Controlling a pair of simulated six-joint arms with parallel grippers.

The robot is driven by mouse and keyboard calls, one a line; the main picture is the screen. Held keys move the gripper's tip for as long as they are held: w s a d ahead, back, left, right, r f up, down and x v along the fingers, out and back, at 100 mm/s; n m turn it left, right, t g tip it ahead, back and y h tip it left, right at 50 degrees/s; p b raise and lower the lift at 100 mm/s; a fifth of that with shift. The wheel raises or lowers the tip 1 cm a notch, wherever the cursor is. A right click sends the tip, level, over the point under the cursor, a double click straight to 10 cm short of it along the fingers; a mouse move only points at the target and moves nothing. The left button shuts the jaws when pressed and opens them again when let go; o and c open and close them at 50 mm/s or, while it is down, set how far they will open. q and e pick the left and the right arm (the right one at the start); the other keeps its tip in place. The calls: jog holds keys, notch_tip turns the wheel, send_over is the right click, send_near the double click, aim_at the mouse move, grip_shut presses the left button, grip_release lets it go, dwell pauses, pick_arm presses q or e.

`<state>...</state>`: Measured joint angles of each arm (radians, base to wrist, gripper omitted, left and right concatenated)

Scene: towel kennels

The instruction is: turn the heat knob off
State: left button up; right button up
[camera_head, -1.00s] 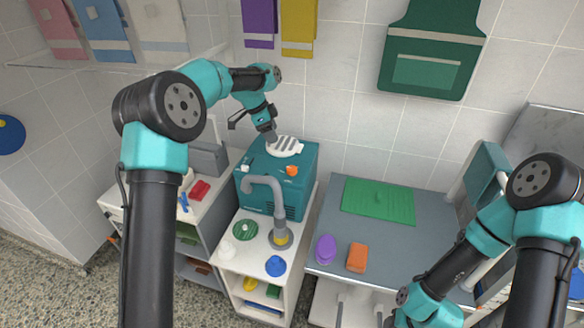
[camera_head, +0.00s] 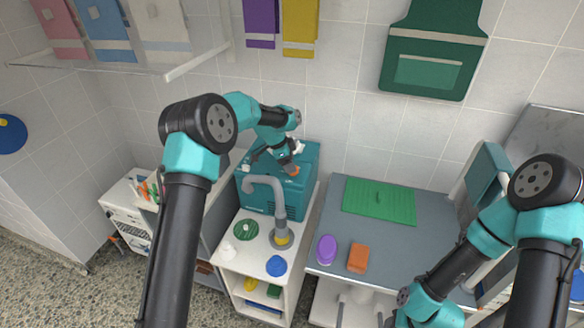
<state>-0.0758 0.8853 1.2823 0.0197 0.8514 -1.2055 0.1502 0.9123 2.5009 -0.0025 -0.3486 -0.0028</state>
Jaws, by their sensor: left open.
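An orange knob (camera_head: 296,171) sits on the front top edge of a teal box-shaped machine (camera_head: 254,199) with a vented front. My left gripper (camera_head: 291,167) is open and comes down from above right at the orange knob, partly covering it. I cannot tell whether its fingers touch the knob or are around it. The white slotted piece on top of the machine is mostly hidden behind my left wrist. My right arm is at the lower right, and its gripper is out of the picture.
A grey curved hose nozzle (camera_head: 279,205) stands in front of the machine on a white shelf unit. A grey table (camera_head: 335,215) to the right carries a green ridged board (camera_head: 379,201), a purple block (camera_head: 326,249) and an orange block (camera_head: 358,258). A wall shelf is at upper left.

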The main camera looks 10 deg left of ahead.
pick_arm(q)
jog(key=shift+x, duration=1.4)
jog(key=shift+c, duration=0.2)
jog(key=c, duration=0.8)
jog(key=shift+c, duration=0.3)
